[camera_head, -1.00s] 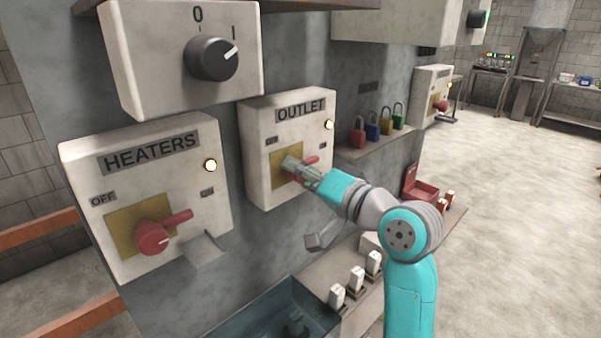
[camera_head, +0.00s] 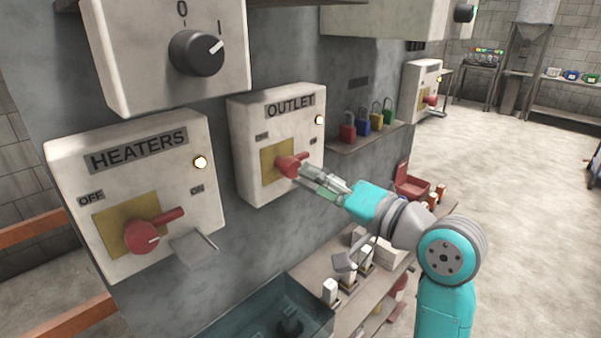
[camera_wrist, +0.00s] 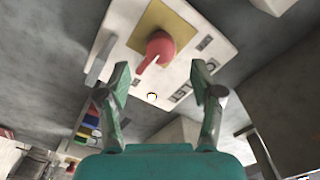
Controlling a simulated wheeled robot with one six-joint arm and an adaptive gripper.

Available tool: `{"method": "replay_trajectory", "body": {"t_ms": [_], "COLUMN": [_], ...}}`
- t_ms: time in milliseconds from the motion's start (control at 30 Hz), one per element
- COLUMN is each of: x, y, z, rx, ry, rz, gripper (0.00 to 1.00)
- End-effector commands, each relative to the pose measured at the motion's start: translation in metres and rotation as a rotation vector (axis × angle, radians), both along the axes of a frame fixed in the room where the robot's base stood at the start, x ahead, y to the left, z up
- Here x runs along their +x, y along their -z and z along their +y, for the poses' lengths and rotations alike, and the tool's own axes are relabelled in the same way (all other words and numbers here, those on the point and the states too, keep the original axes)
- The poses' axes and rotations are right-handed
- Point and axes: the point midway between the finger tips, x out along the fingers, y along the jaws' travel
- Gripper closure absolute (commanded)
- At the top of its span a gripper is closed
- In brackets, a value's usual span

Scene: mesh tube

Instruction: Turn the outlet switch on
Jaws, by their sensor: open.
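The OUTLET box (camera_head: 250,190) is a pale box on the grey wall with a yellow plate. Its red rotary switch (camera_head: 287,166) has its handle pointing right and slightly up, away from the left label. The small lamp (camera_head: 319,120) on the box glows. In the wrist view the red switch (camera_wrist: 160,46) is ahead, beyond and between my fingertips, with its handle pointing down-left. My gripper (camera_wrist: 160,75) is open and empty. In the head view my gripper (camera_head: 308,175) is just right of the switch, seemingly apart from it.
The HEATERS box (camera_head: 75,175) with its own red switch (camera_head: 142,236) is at the left. A black-knob box (camera_head: 120,50) hangs above. Coloured padlocks (camera_head: 362,122) stand on a shelf right of OUTLET. A metal bin (camera_head: 270,315) is below. Open floor lies right.

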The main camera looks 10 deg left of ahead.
Motion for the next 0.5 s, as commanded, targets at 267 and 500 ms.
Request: {"method": "replay_trajectory", "body": {"t_ms": [267, 500], "x": [-0.025, -0.030], "y": [0.000, 0.000], "z": [-0.033, -0.039], "rx": [0.000, -0.001], "ry": [0.001, 0.001], "rz": [0.000, 0.000], "gripper": [0.34, 0.34]}}
